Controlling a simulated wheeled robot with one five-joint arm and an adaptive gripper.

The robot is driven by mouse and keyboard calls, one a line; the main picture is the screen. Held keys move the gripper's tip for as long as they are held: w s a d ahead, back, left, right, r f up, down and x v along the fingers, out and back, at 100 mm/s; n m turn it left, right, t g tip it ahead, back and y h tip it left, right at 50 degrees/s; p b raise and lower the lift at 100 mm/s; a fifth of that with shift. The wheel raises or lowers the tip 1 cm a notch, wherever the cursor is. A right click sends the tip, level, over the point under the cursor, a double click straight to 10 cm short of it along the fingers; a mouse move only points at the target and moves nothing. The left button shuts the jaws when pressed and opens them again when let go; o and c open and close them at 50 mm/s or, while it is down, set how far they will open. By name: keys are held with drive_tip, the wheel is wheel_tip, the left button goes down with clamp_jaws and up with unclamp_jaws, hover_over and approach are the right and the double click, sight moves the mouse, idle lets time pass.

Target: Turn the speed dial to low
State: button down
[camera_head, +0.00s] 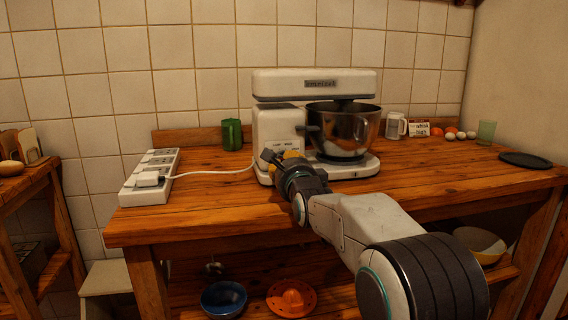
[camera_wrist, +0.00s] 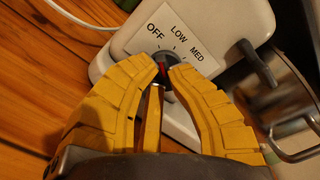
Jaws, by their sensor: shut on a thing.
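The white stand mixer (camera_head: 315,85) stands on the wooden table with its steel bowl (camera_head: 343,130). In the wrist view the mixer's label plate (camera_wrist: 182,22) reads OFF, LOW and MED. The small dark speed dial (camera_wrist: 164,58) with a red mark sits below the label, between my yellow fingertips. My gripper (camera_wrist: 165,69) is shut on the dial, one finger on each side. The fingers hide part of the dial, and I cannot tell exactly which word its mark points to. In the head view my gripper (camera_head: 273,157) is at the mixer's front left.
A white power strip (camera_head: 152,178) with a plugged-in cord lies at the table's left. A green mug (camera_head: 231,134) stands behind. A white jug (camera_head: 395,125), a green cup (camera_head: 487,132) and a dark plate (camera_head: 525,160) are at right. Bowls stand on the shelf below.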

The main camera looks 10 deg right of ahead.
drive_tip(key=shift+r+m, duration=0.1)
drive_tip(key=shift+m, duration=0.3)
drive_tip(key=m+b, duration=0.1)
drive_tip(key=m, duration=0.2)
drive_tip(key=shift+r+b, duration=0.1)
drive_tip(key=shift+b, duration=0.3)
drive_tip(key=shift+r+m+b, duration=0.2)
drive_tip(key=shift+m+b, duration=0.2)
drive_tip(key=shift+m, duration=1.6)
drive_tip(key=c, duration=1.4)
unclamp_jaws()
drive_tip(key=shift+w+f, duration=0.1)
drive_tip(key=shift+s, duration=6.05)
